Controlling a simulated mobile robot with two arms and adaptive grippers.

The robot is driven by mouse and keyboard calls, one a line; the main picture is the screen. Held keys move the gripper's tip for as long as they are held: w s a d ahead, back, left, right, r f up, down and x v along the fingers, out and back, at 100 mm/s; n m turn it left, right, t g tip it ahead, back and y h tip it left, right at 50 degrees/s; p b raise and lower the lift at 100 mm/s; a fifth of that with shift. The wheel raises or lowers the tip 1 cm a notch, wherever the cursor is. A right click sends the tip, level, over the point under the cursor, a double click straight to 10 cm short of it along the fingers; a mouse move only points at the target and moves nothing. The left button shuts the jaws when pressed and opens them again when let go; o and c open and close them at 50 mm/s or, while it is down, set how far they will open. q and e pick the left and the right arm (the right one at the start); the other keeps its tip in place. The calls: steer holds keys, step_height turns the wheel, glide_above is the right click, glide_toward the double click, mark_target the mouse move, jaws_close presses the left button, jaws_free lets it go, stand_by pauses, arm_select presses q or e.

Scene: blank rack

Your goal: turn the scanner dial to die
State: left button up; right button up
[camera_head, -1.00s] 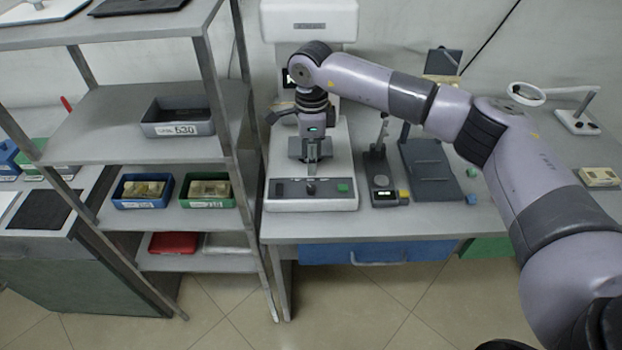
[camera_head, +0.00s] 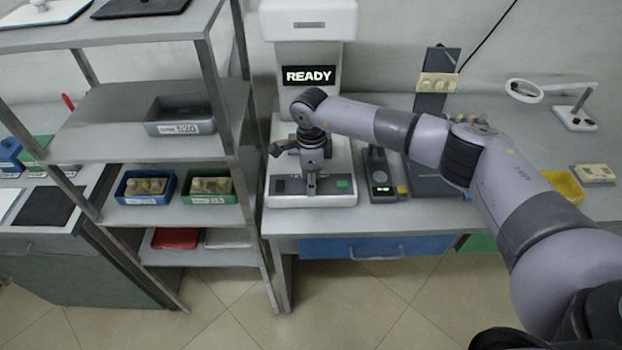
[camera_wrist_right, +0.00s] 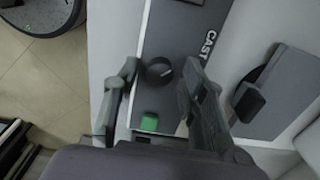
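The scanner (camera_head: 310,22) is a tall white machine with a lit screen (camera_head: 308,76) reading READY. Its front panel is dark, with a green button (camera_head: 342,184). The dial (camera_wrist_right: 158,70) is a round black knob beside the word CAST on the panel in the right wrist view; my gripper mostly hides it in the head view. My right gripper (camera_head: 311,188) points down over the panel. In the wrist view my right gripper (camera_wrist_right: 162,80) is open, one finger on each side of the dial, with gaps showing. Its exact height above the knob is unclear. My left gripper is out of view.
A metal shelf rack (camera_head: 217,95) with bins stands close left of the scanner. A small device (camera_head: 380,178) stands just to its right. A yellow tray (camera_head: 563,186) and a magnifier lamp (camera_head: 525,91) are farther right.

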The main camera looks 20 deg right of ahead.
steer(key=c, duration=0.4)
jaws_close()
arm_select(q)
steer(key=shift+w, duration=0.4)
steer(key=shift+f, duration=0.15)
arm_select(e)
steer(key=m+b, duration=0.2)
steer(key=m, duration=0.1)
steer(key=shift+m, duration=0.4)
arm_select(q)
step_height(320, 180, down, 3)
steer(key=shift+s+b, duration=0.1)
steer(key=shift+b, duration=0.55)
arm_select(e)
steer(key=m, duration=0.4)
steer(key=shift+m, duration=0.4)
steer(key=o, duration=0.6)
jaws_free()
